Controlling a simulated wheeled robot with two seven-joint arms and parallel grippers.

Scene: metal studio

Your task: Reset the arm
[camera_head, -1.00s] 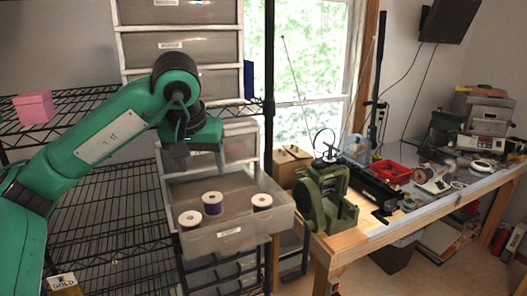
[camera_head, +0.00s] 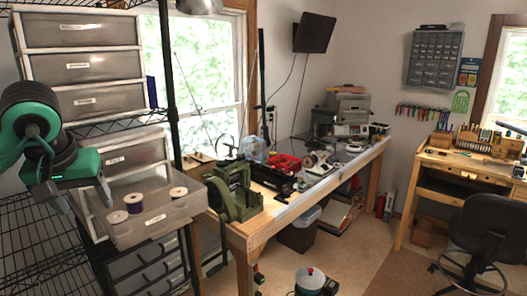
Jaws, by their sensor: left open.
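My left arm comes in from the left edge, green with dark joints. My left gripper (camera_head: 82,200) points down over the left side of an open translucent drawer (camera_head: 160,222). Its jaws are open and nothing shows between them. The gripper is apart from the spools. My right gripper is not in view.
A wooden workbench (camera_head: 262,228) with a green machine (camera_head: 232,193) stands right of the drawer. Wire shelving (camera_head: 40,240) is at the left. A black chair (camera_head: 487,232) stands by a desk at the right. Open floor (camera_head: 375,250) lies between.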

